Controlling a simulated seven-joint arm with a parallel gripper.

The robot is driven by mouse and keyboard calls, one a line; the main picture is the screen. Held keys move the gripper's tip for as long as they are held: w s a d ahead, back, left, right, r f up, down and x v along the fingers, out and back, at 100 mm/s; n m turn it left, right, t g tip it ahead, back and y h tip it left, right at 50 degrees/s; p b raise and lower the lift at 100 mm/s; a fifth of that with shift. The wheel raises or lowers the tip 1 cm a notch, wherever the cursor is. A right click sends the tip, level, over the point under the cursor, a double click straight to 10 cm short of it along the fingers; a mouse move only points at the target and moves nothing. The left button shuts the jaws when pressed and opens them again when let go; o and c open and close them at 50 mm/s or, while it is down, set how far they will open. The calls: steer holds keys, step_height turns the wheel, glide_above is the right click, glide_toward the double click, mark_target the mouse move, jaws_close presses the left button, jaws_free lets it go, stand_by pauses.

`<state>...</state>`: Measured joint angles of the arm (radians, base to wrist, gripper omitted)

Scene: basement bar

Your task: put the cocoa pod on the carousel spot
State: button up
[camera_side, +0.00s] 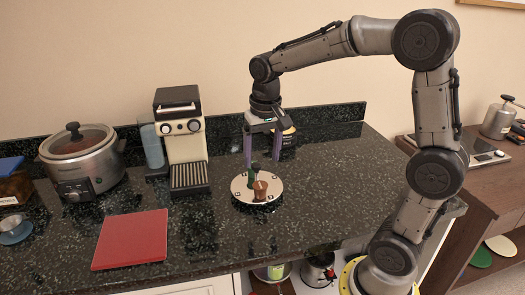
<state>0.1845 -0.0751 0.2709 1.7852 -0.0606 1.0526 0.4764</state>
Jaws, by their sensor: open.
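A round pale carousel (238,193) with small dark marks on its top sits on the dark speckled counter. Near its middle stand a small brown, cup-like object (260,190) and a slim dark green object (252,180). They overlap in this view, and I cannot tell for sure whether either is the cocoa pod. My gripper (263,163) points down over the back of the carousel. Its two purple-grey fingers are apart, with nothing clearly held between them. The tip of the green object shows just below the gap between them.
An espresso machine (184,140) stands left of the carousel, with a slow cooker (83,160) farther left. A red board (131,239) lies front left. The counter right of the carousel is clear. A lower wooden table (490,180) stands at the far right.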

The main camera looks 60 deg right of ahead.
steer(key=s+a+r+n+t, duration=0.1)
steer(key=s+a+n+t, duration=0.1)
steer(key=s, duration=0.7)
steer(key=s+a+r+n+t, duration=0.1)
steer(key=s+a+n+t, duration=0.1)
steer(key=s+a+n, duration=0.3)
steer(key=s, duration=0.4)
steer(key=shift+a+y, duration=0.3)
steer(key=shift+y, duration=0.1)
